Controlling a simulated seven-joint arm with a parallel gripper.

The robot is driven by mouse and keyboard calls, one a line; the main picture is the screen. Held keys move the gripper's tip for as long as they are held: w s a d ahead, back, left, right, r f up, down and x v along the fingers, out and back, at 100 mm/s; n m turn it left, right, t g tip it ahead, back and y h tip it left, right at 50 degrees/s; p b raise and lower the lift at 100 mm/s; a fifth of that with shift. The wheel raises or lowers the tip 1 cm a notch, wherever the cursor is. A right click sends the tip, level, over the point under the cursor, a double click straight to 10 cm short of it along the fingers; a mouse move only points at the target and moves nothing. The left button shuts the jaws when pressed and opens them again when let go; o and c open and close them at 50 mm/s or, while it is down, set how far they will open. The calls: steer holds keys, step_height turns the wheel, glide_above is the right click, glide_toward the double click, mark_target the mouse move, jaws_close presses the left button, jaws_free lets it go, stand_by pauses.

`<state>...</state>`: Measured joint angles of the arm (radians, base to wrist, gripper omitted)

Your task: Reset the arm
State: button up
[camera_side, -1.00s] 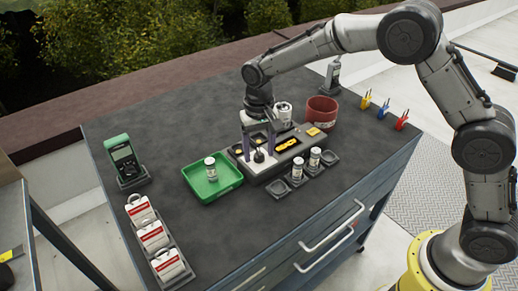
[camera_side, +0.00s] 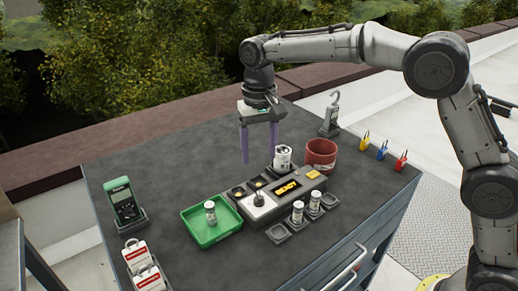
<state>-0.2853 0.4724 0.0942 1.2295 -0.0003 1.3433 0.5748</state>
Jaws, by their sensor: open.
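My gripper (camera_side: 263,152) hangs above the dark worktop, behind and a little left of the grey device (camera_side: 284,200). Its two purple fingers point down, apart, with nothing between them. The device has a lit amber screen (camera_side: 287,187) that appears to read "READY". A small dark knob or stick (camera_side: 258,197) stands on the device's white plate. A white canister (camera_side: 283,157) stands upright at the back of the device.
A green tray (camera_side: 197,242) holds one small jar (camera_side: 210,211). Two more jars (camera_side: 298,211) stand in front of the device.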

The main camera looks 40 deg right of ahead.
steer(key=shift+r, duration=0.1)
steer(key=s+d+r+t, duration=0.3)
steer(key=s+d+r, duration=0.6)
steer(key=s+r, duration=0.4)
steer(key=s+d+f+t, duration=0.2)
steer(key=s+d, duration=0.2)
steer(key=s, duration=0.8)
steer(key=s+d+f+n, duration=0.1)
steer(key=s+f+n, duration=0.2)
steer(key=s+f, duration=0.3)
step_height(320, 180, down, 3)
steer(key=shift+s+r+t, duration=0.1)
steer(key=shift+s+t, duration=0.05)
steer(key=shift+t, duration=0.15)
